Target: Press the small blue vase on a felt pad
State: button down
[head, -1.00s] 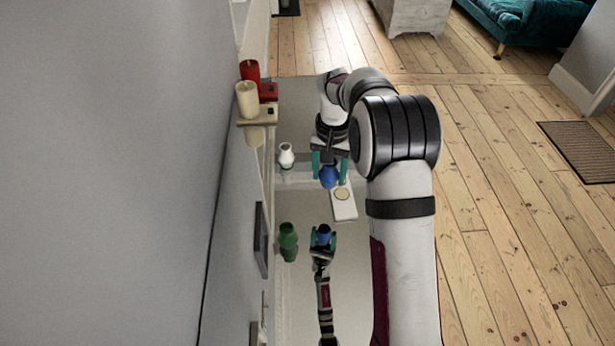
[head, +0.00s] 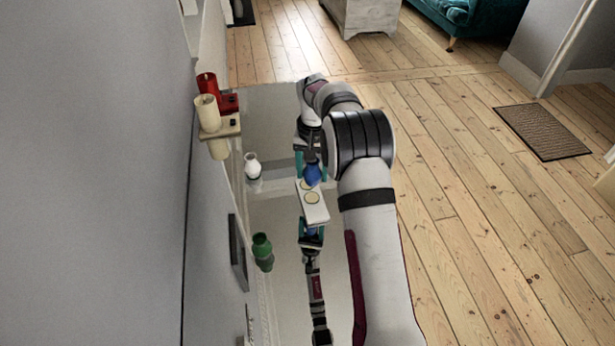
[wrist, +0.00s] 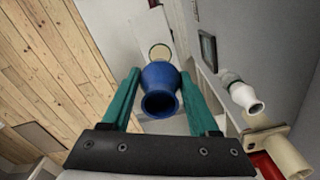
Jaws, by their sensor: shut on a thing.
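My gripper (head: 312,165) is shut on the small blue vase (head: 313,174), one teal finger on each side of it. The vase is upright, over the far end of a narrow white board (head: 316,214) with pale round felt pads (head: 311,197). I cannot tell whether its base touches a pad. In the wrist view the blue vase (wrist: 160,85) sits between the teal fingers (wrist: 160,105), its mouth towards the camera. One round pad (wrist: 160,52) shows beyond it on the board. The vase's base is hidden there.
A white vase (head: 252,166) and a green vase (head: 262,250) stand to the left, near the wall. The shiny surface mirrors my arm.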

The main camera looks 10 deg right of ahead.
jog(key=shift+f, duration=0.1)
send_over(312, 199)
jog(key=shift+w+f, duration=0.2)
jog(key=shift+f, duration=2.6)
jog(key=c, duration=0.8)
grip_release()
jog(key=shift+c, duration=0.2)
grip_shut()
jog(key=shift+s+f, duration=0.1)
jog(key=shift+f, duration=0.7)
jog(key=shift+r, duration=0.15)
